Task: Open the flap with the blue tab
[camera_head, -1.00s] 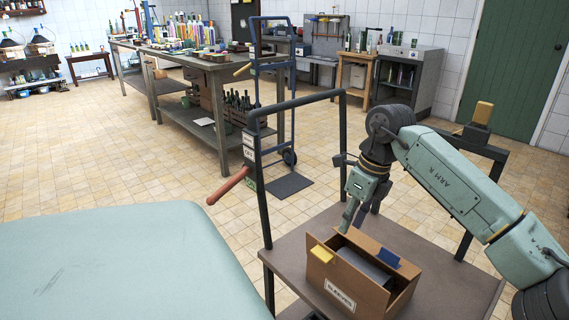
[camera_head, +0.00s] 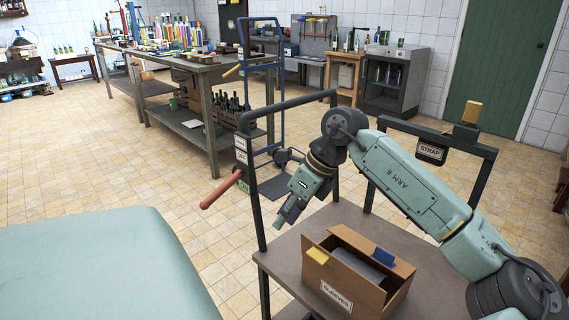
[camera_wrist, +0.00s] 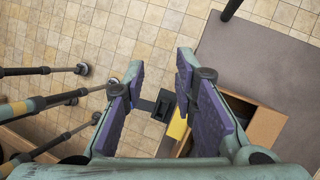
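A brown cardboard box (camera_head: 374,297) labelled SLEEVES stands on the cart top in the head view. Its blue tab (camera_head: 383,257) sits at the far right panel, and its yellow tab (camera_head: 317,256) at the near left side. A dark grey surface shows inside the box; I cannot tell how far each flap is turned. My gripper (camera_head: 285,218) is left of the box, above it and apart from it, pointing down-left. In the wrist view my gripper (camera_wrist: 160,78) is open and empty. The yellow tab (camera_wrist: 178,124) shows between and beyond the fingers; the blue tab is hidden there.
The cart top (camera_head: 290,251) has free room around the box. A dark cart frame with a red-brown handle (camera_head: 221,189) rises at the left, and another post with a STRAP label (camera_head: 431,151) behind. A pale green padded surface (camera_head: 100,265) lies at the front left.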

